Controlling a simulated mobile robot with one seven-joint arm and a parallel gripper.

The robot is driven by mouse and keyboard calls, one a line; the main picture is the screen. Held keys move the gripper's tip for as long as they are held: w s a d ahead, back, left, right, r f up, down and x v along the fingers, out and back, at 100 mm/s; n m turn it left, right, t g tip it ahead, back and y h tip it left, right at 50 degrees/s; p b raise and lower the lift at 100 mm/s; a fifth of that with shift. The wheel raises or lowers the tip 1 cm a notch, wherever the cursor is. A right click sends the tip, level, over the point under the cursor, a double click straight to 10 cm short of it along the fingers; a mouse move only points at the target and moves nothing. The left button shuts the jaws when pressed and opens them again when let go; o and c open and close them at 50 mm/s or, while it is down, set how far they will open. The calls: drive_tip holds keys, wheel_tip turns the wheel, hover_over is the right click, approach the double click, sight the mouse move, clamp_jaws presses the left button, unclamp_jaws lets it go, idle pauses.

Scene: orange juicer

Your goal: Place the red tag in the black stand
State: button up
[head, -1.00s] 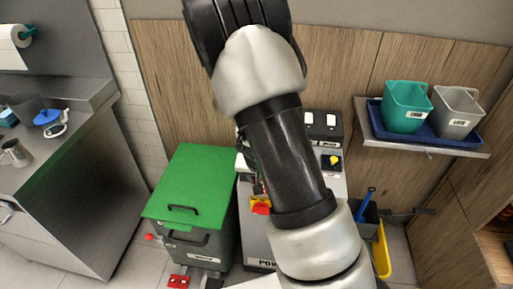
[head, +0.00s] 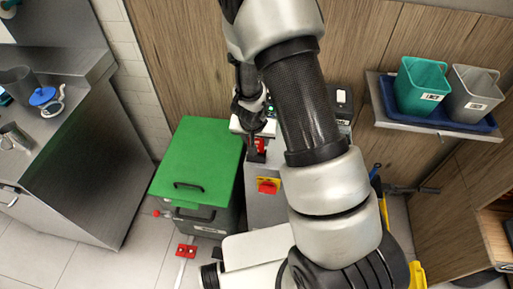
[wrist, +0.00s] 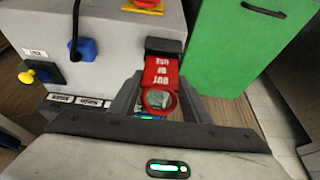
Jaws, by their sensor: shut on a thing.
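The red tag (wrist: 162,72), with white lettering and a round hole, is between the two fingers of my gripper (wrist: 160,100) in the wrist view. My gripper is shut on it. The tag's far end meets a black block (wrist: 164,46), which looks like the black stand; I cannot tell whether the tag is inside it or only against it. My arm hides part of the machine.
A green-lidded bin (head: 197,165) stands left of the grey machine (head: 262,205). The machine carries a red-and-yellow switch (head: 268,186). A blue plug (wrist: 84,48) and a yellow knob (wrist: 26,77) show in the wrist view. A shelf with teal (head: 421,88) and grey buckets is at right.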

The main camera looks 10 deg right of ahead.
drive_tip(key=shift+f+b, duration=0.45)
drive_tip(key=shift+f, duration=1.3)
drive_tip(key=shift+f, duration=0.15)
drive_tip(key=o, duration=1)
